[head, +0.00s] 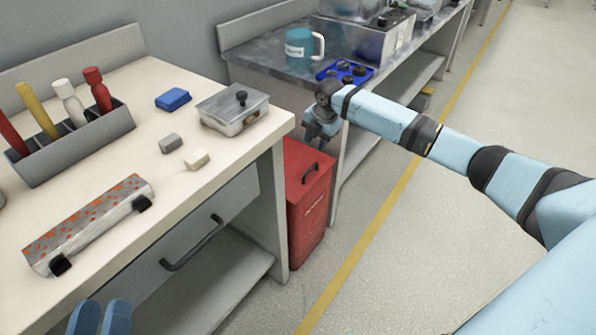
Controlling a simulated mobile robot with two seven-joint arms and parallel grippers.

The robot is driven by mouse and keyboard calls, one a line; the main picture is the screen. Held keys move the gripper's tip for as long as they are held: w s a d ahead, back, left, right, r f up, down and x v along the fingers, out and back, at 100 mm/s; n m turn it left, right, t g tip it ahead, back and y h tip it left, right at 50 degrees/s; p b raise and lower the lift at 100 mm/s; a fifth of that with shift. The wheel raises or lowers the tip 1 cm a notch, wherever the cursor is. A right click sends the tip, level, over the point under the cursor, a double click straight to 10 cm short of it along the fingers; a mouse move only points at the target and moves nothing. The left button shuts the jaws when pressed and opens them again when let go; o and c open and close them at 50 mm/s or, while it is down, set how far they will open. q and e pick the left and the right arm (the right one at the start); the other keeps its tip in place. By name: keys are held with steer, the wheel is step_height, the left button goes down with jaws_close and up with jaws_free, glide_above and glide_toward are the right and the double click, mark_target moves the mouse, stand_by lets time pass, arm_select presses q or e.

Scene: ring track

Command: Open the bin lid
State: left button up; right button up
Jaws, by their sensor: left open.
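The red bin (308,222) stands on the floor between the cream workbench and the grey metal bench. Its red lid (296,163) lies closed on top and has a dark handle (310,173). My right gripper (317,137) is above the back of the lid and points down. Its arm comes in from the right. I cannot tell whether its fingers are apart or whether it touches the bin. My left gripper (100,318) shows only its two blue fingertips at the lower left edge, by the front of the workbench. It is open with nothing visible between its fingers.
The workbench (200,200) holds a tool caddy (75,145), a metal box with a knob (233,110), small blocks and a spotted metal bar (90,222). A drawer handle (193,243) sticks out in front. The metal bench (270,70) is behind the bin. Floor to the right is clear.

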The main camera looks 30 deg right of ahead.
mark_target(308, 171)
arm_select(q)
step_height(308, 171, down, 8)
steer(key=g+b, duration=0.3)
steer(key=b, duration=0.2)
steer(key=shift+d+m, duration=0.35)
steer(key=shift+m, duration=0.05)
arm_select(e)
steer(key=f, duration=0.4)
steer(key=w+f, duration=0.1)
steer(key=f, duration=0.3)
steer(key=w+a+f, duration=0.1)
steer(key=f, duration=0.3)
steer(key=shift+f, duration=0.4)
arm_select(q)
steer(key=shift+r, duration=0.1)
arm_select(e)
jaws_close()
